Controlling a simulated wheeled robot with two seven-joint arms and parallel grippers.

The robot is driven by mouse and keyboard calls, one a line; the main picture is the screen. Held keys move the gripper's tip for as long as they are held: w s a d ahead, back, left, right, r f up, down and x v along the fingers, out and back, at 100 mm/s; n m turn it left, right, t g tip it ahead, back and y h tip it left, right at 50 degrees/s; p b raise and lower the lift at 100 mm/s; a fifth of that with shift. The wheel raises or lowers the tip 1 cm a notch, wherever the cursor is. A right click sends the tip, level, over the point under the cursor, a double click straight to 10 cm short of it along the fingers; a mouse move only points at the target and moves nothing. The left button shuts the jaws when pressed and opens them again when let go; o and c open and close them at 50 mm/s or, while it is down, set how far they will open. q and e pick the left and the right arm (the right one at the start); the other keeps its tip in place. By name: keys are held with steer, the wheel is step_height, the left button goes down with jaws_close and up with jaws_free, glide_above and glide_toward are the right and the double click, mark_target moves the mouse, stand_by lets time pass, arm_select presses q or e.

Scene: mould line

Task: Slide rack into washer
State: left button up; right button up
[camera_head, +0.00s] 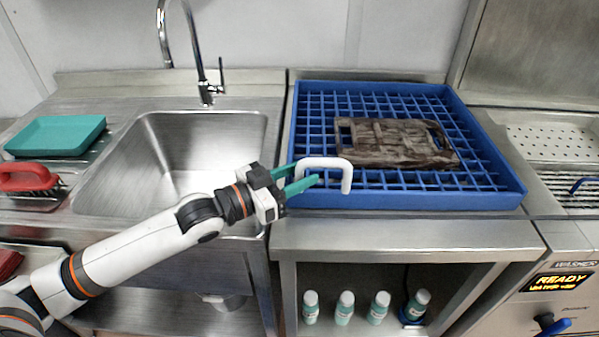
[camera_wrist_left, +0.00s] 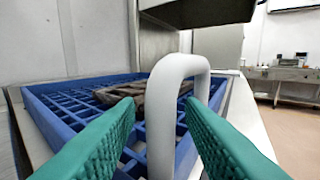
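The blue rack (camera_head: 400,201) is a square open-grid tray on the steel counter, with a dark brown board (camera_head: 395,143) lying in it. A white looped handle (camera_head: 346,178) stands at the rack's front side; it also shows in the left wrist view (camera_wrist_left: 163,125). My left gripper (camera_head: 308,176) is at the handle's left part, its green fingers open on either side of one handle leg. Gaps show between the leg and both fingers in the left wrist view. The washer (camera_head: 570,256) is at the right, its display reading READY. My right gripper is not in view.
A steel sink (camera_head: 180,150) with a tap lies left of the rack. A teal tray (camera_head: 58,135) and a red-handled brush (camera_head: 30,180) are at the far left. Several bottles (camera_head: 345,307) stand on the shelf below. A perforated steel surface (camera_head: 550,142) is right of the rack.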

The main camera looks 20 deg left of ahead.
arm_select(q)
steer(key=shift+w+d, duration=0.1)
steer(key=shift+d, duration=0.05)
jaws_close()
